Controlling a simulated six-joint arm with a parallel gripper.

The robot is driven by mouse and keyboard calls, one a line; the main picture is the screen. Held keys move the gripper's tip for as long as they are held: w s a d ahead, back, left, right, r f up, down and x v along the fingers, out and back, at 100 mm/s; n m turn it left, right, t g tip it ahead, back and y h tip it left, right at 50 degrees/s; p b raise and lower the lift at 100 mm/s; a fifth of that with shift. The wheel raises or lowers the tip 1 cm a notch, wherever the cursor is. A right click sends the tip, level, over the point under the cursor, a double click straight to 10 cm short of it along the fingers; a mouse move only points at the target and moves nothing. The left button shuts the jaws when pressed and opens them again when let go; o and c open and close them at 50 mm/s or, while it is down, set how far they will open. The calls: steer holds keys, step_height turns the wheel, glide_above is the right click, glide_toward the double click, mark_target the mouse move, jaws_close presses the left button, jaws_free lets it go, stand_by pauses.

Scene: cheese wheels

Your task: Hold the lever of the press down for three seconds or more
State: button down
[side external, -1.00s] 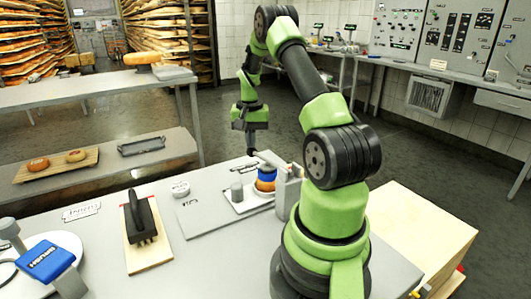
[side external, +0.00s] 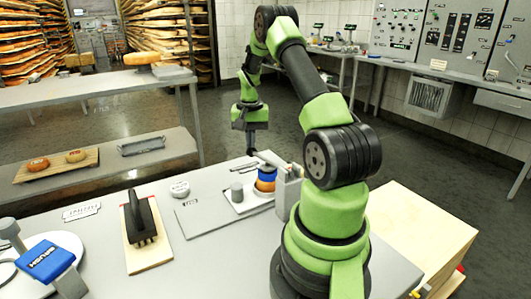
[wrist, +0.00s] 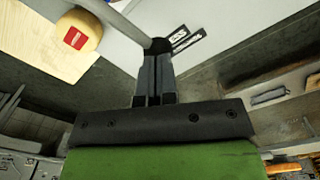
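My gripper (side external: 251,153) points down at the lever's free end.
A shelf (side external: 100,167) with cheeses stands behind. The table's middle is mostly clear.

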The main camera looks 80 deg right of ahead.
stand_by(0.4)
step_height(320, 180, up, 10)
stand_by(1.6)
stand_by(0.4)
steer(key=w+a+r+n+t, duration=0.2)
steer(key=a+r, duration=0.3)
steer(key=a, duration=0.4)
steer(key=w+a+r+n+t, duration=0.1)
steer(key=a+r+n, duration=0.2)
steer(key=a+r, duration=0.35)
steer(key=s+a+n+t+y, duration=0.1)
steer(key=s+a+n+t, duration=0.1)
steer(key=s+a, duration=0.3)
steer(key=s+a+n+t+y, duration=0.1)
steer(key=s+a+n, duration=0.3)
steer(key=a, duration=0.8)
steer(key=shift+s+a+f+t, duration=0.4)
steer(key=shift+s+t, duration=0.2)
steer(key=shift+s, duration=0.2)
